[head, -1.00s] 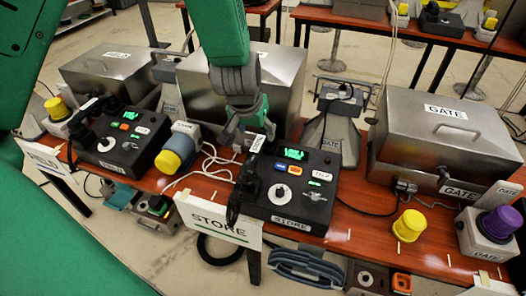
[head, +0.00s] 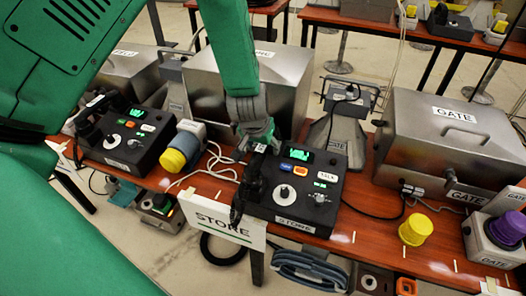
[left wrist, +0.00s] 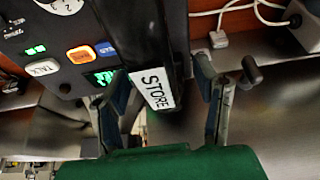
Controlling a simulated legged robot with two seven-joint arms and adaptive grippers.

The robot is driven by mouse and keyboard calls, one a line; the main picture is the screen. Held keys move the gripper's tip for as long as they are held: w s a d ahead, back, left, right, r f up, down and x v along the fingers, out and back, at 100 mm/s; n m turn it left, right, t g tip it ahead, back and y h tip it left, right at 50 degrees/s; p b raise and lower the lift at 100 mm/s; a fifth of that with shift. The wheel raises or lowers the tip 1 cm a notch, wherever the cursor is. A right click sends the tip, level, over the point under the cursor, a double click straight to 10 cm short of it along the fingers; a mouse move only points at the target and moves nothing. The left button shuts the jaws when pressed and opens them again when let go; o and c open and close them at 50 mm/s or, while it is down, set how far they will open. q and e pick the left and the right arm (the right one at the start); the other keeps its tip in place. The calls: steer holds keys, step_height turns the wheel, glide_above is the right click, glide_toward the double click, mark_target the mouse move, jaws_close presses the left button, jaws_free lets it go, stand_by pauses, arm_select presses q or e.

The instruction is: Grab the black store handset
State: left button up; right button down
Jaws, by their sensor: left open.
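The black store handset (head: 246,189) rests on the left side of the black store phone base (head: 296,204), its coiled cord hanging at the front. In the left wrist view the handset (left wrist: 140,35) shows large, with a white STORE label at its near end. My left gripper (head: 257,140) is open at the handset's far end. In the left wrist view its two fingers (left wrist: 165,100) stand on either side of the labelled end; whether they touch it is unclear. My right gripper is not in view.
A second black phone (head: 128,140) stands to the left, with a yellow-capped cylinder (head: 180,150) between the phones. A steel box (head: 200,85) stands behind the store phone. A yellow knob (head: 415,228) and the GATE box (head: 445,140) are at right.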

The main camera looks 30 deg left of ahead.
arm_select(q)
steer(key=shift+d+f, duration=0.15)
steer(key=shift+d, duration=0.1)
steer(key=shift+a+f, duration=0.1)
steer(key=shift+a, duration=0.05)
stand_by(0.4)
jaws_close()
steer(key=shift+w, duration=0.1)
step_height(320, 180, up, 19)
steer(key=p, duration=0.1)
steer(key=shift+f+p, duration=0.2)
steer(key=shift+p, duration=0.1)
